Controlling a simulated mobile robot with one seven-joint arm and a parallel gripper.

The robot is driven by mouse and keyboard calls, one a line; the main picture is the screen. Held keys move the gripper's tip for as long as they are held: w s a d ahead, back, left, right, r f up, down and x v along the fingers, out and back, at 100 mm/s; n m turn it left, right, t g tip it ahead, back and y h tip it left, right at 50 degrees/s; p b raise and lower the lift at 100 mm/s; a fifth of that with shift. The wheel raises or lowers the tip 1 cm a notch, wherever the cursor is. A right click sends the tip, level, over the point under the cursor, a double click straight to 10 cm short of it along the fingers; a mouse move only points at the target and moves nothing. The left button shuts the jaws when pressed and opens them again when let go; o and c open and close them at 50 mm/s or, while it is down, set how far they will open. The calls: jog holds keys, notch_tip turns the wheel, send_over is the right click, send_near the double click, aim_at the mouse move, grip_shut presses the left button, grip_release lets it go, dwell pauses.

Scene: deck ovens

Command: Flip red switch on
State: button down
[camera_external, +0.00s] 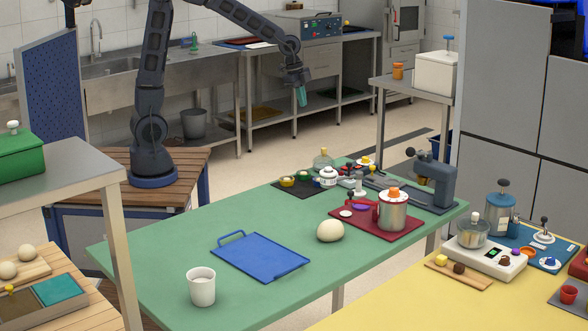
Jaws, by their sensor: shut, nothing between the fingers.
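I cannot single out the red switch for certain. Small red parts show among the items at the far end of the green table (150,265). A white device (485,259) with coloured buttons sits on the yellow table at the right. A blue-grey control box (308,26) with small knobs stands on the steel bench at the back; its details are too small to tell. My gripper (301,97) points down in the air beyond the green table, in front of the back bench. Its teal fingers are shut and empty, apart from all these things.
The green table bears a blue tray (258,255), a white cup (201,286), a dough ball (330,231), a steel pot (392,213) on a red tray and a grey press (437,180). The green table's left part is clear. A blue perforated panel (55,95) stands beside my arm.

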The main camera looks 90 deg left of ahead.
aim_at(346, 168)
jog(key=w+a+f+m+h, duration=0.2)
jog(key=w+a+f, duration=0.5)
jog(key=w+f, duration=0.5)
jog(key=shift+w+a+h, duration=0.2)
jog(key=shift+w+h, duration=0.1)
jog(key=shift+w, duration=0.55)
jog(key=shift+f, duration=0.1)
jog(key=x, duration=1.4)
jog(key=shift+w, duration=0.1)
jog(key=shift+f, duration=0.15)
jog(key=shift+a, duration=0.1)
